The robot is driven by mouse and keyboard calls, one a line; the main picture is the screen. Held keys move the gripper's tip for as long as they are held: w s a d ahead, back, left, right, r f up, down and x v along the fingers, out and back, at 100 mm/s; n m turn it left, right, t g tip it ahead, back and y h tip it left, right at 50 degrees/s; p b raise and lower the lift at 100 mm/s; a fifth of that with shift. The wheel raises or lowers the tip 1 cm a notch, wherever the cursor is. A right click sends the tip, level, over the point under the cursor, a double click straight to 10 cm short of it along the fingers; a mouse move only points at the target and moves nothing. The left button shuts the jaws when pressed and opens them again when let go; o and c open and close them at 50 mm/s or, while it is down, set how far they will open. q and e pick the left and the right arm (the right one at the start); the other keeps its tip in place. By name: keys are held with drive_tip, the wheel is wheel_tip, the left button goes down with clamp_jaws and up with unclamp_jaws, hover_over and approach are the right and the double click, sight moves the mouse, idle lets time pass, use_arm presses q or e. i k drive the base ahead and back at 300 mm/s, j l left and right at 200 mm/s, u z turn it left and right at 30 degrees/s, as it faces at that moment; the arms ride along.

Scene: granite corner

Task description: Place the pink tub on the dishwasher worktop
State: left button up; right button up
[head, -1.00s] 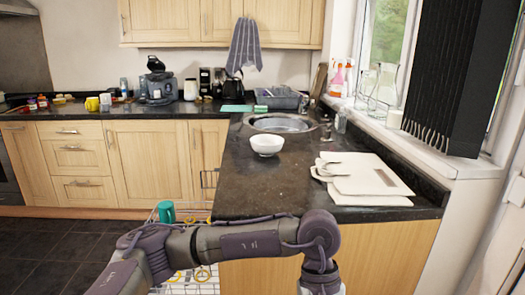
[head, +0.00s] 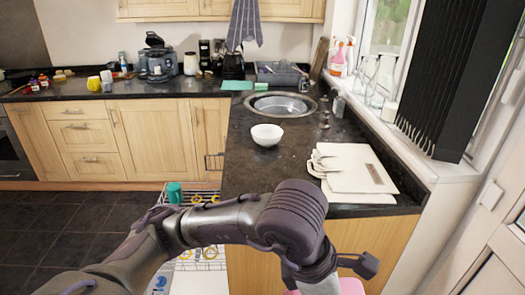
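A pink object (head: 350,287), which looks like the tub, shows only its upper edge at the bottom of the head view, in front of the worktop's near end. My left arm comes in from the left and bends down over it. The end of this arm (head: 318,283) is cut off by the frame edge, so its fingers and any contact with the pink object cannot be made out. The dark speckled worktop (head: 250,181) runs away from me above a pulled-out dishwasher rack (head: 207,257). My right gripper is not in view.
A white bowl (head: 267,135) stands on the worktop before the round sink (head: 283,105). White chopping boards (head: 355,172) lie at its right. A teal cup (head: 174,192) sits in the rack. The worktop's left front part is clear, partly behind my arm.

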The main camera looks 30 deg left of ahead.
sight(271, 175)
drive_tip(key=i+j, duration=1.2)
drive_tip(key=j, duration=0.15)
